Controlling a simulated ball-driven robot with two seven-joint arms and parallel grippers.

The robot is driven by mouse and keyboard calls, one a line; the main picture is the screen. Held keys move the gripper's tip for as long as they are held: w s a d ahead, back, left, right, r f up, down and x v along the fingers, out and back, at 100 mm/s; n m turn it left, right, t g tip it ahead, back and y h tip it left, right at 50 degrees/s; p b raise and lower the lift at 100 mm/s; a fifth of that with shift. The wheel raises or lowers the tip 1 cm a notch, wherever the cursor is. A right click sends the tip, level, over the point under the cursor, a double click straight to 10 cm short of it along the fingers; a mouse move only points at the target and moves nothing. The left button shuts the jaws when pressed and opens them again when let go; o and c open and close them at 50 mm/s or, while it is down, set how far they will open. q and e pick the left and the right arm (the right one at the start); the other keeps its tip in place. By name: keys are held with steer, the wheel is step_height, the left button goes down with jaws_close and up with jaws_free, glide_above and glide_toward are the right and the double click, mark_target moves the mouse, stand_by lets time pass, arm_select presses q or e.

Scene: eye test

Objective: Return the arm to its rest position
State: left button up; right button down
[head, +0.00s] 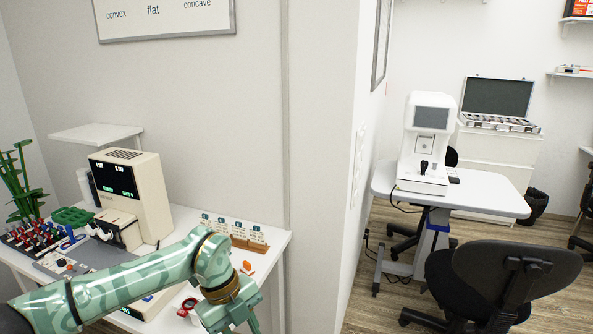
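My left arm, green with a pale pattern, comes in from the lower left and reaches over the white desk (268,243). Its gripper (240,322) points down at the bottom edge, by the desk's front right. The fingertips are cut off by the picture's edge, so I cannot tell whether they are open or shut, or whether they hold anything. My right arm and gripper are not in view.
A beige device (152,190) stands on the desk behind my arm. A card rack (249,244), an orange piece (247,266) and a red ring-shaped item (188,306) lie near it. A wall corner (318,170) stands right of the desk. A black chair (500,280) stands farther right.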

arm_select(q)
steer(key=s+d+f+n+t+h, duration=0.1)
steer(key=d+f+n+t+h, duration=0.35)
steer(key=d+f+h, duration=0.55)
steer(key=s+a+f+n+t+y, duration=0.35)
steer(key=a+f+n, duration=0.25)
steer(key=f, duration=0.4)
steer(key=s+a+f+n+t+y, duration=0.2)
steer(key=a+f+n+t, duration=0.3)
steer(key=f, duration=0.4)
steer(key=s+a+f+n+g+y, duration=0.35)
steer(key=s+a+f, duration=0.25)
steer(key=s+f, duration=0.35)
steer(key=s+a+f+n+g+y, duration=0.1)
steer(key=s+a+f+g, duration=0.1)
steer(key=s, duration=0.9)
steer(key=s+a+f+n+g+y, duration=0.1)
steer(key=s+a+f+n+g, duration=0.1)
steer(key=s, duration=0.9)
steer(key=s+a+f+n+g+y, duration=0.1)
steer(key=s+a+f+g+y, duration=0.1)
steer(key=s, duration=1)
step_height(320, 180, down, 3)
steer(key=shift+a+f+n+g, duration=0.1)
steer(key=shift+a+n+g, duration=0.3)
steer(key=shift+a+g, duration=0.45)
steer(key=shift+a, duration=0.1)
